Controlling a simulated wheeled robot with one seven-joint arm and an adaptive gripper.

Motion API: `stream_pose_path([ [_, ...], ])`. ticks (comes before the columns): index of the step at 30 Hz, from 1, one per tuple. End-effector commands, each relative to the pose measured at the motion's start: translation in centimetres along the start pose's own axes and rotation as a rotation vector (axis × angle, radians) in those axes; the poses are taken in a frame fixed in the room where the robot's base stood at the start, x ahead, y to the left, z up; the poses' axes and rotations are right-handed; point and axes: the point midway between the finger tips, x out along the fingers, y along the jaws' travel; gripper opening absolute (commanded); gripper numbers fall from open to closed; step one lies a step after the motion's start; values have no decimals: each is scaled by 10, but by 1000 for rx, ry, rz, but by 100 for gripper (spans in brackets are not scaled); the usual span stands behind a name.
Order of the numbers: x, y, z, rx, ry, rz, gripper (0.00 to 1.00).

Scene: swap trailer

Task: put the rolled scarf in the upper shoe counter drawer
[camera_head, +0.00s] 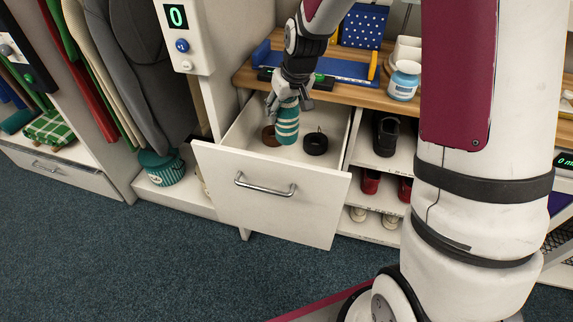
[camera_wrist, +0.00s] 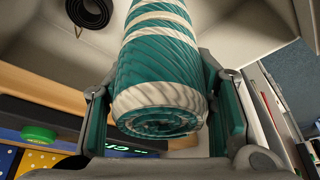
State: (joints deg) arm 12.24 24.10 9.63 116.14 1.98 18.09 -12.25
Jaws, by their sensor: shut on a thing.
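The rolled scarf (camera_head: 287,122), teal with cream stripes, is held upright by my gripper (camera_head: 288,98) over the open upper drawer. In the wrist view the scarf (camera_wrist: 160,80) stands between the two fingers of my gripper (camera_wrist: 160,110), its spiral end toward the camera. My gripper is shut on it. The upper shoe counter drawer (camera_head: 230,190) is pulled out, with its metal handle in front. The scarf's lower end is inside the drawer's outline; I cannot tell whether it touches the floor.
A black coiled belt (camera_head: 316,144) and a brown coil (camera_head: 270,136) lie in the drawer. The wooden counter top (camera_head: 350,92) behind holds a blue tray and a labelled jar (camera_head: 404,82). Shoe shelves (camera_head: 372,190) stand right of the drawer. Coats hang at the left.

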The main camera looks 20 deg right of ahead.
Motion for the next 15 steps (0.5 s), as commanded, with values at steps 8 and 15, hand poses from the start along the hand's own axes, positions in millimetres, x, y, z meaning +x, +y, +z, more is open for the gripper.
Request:
stream_pose_path([
  [8,40,12,-11,-32,4,-11,20],
  [15,48,16,-14,-44,5,-15,20],
])
